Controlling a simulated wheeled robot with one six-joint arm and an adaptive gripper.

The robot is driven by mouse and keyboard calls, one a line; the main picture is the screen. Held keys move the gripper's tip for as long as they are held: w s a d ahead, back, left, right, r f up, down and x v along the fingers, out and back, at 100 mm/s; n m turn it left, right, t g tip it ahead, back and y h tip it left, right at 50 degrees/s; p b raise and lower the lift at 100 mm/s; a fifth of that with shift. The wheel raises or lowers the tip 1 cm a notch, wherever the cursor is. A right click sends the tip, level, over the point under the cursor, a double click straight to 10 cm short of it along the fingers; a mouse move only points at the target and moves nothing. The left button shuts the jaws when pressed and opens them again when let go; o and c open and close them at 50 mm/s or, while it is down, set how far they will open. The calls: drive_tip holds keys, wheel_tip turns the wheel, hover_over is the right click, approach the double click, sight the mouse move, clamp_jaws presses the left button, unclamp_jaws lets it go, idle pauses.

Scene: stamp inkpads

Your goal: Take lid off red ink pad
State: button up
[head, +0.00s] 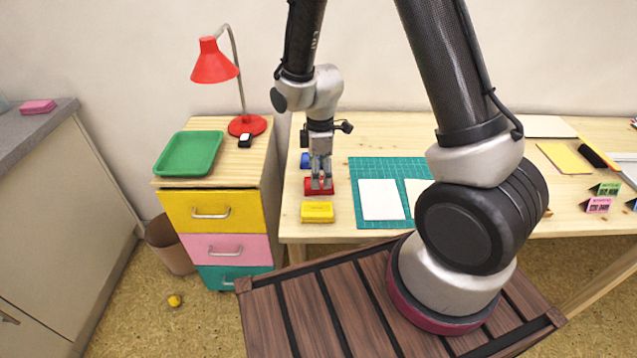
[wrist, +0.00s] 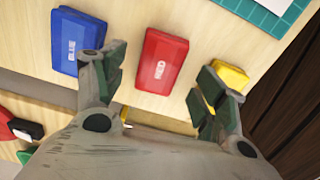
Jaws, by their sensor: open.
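The red ink pad (head: 318,191) lies on the wooden desk, between a blue pad (head: 306,161) and a yellow pad (head: 317,211). In the wrist view the red pad (wrist: 162,61) shows its closed red top with a small pale label. My gripper (head: 321,181) points down over the red pad in the head view and hides part of it. In the wrist view my gripper (wrist: 164,84) is open, with one finger on the blue pad's side and the other by the yellow pad. I see nothing held between the fingers.
A green cutting mat (head: 387,166) with white cards lies to the right of the pads. A drawer unit (head: 214,212) with a green tray (head: 188,153) and a red lamp (head: 214,66) stands to the left. Small folded signs (head: 598,205) stand at the far right.

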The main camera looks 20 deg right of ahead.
wheel_tip(320, 180, down, 2)
drive_tip(key=shift+f, duration=0.25)
drive_tip(key=c, duration=0.9)
drive_tip(key=shift+o, duration=0.2)
drive_tip(key=shift+r, duration=0.1)
